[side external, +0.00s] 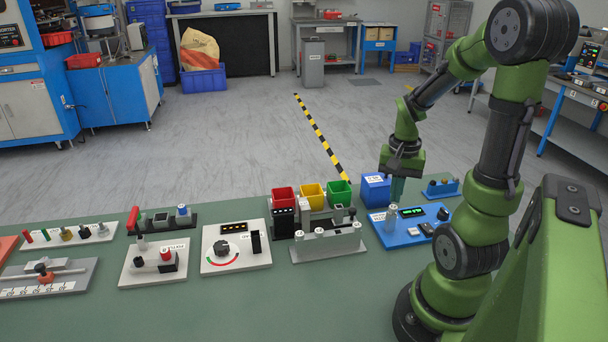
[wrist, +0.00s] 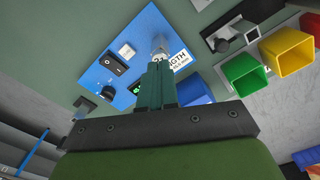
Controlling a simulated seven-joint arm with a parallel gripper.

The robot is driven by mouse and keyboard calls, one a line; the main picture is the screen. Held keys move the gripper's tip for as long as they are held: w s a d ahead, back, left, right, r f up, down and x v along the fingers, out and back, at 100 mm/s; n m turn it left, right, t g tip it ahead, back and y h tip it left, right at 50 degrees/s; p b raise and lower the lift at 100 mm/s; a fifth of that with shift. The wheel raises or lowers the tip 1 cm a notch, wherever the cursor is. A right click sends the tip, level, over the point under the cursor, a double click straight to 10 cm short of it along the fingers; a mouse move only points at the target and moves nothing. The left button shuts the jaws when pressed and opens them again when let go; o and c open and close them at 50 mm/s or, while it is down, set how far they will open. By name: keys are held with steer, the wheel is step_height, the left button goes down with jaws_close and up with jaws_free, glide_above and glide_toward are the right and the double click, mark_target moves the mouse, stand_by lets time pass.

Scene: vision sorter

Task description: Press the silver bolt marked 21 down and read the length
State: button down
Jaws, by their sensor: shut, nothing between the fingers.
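The blue length gauge (side external: 405,237) lies on the bench in front of my arm; in the wrist view its blue plate (wrist: 128,35) carries a label ending in "GTH". Its display (side external: 412,212) is lit green, but I cannot read the digits; my fingers partly hide it in the wrist view. A silver bolt (side external: 390,222) stands upright at the gauge's left end. Its top (wrist: 160,42) shows just beyond my fingertips; its number is not legible. My gripper (side external: 396,202) is shut and empty, pointing down by the bolt's top; touching or apart, I cannot tell. It also shows in the wrist view (wrist: 158,64).
A blue bin (side external: 376,190) stands behind the gauge, with green (side external: 340,193), yellow (side external: 312,196) and red (side external: 283,198) bins to its left. A grey rack with several posts (side external: 325,245) lies left of the gauge. The bench front is clear.

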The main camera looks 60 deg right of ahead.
mark_target(390, 207)
step_height(390, 207, up, 6)
steer(key=shift+f, duration=0.15)
stand_by(0.6)
stand_by(0.6)
steer(key=w+a+r+n+t, duration=0.2)
steer(key=a+n, duration=0.1)
steer(key=a, duration=0.4)
steer(key=w+a+r+n+t+y, duration=0.1)
steer(key=w+a+r+n+t, duration=0.1)
steer(key=a, duration=0.6)
steer(key=w+a+r+n+t+y, duration=0.1)
steer(key=w+a+r+n+t, duration=0.1)
steer(key=a+n, duration=0.4)
step_height(390, 207, up, 2)
steer(key=shift+a+r+t, duration=0.1)
steer(key=shift+a+t, duration=0.5)
steer(key=shift+a, duration=0.45)
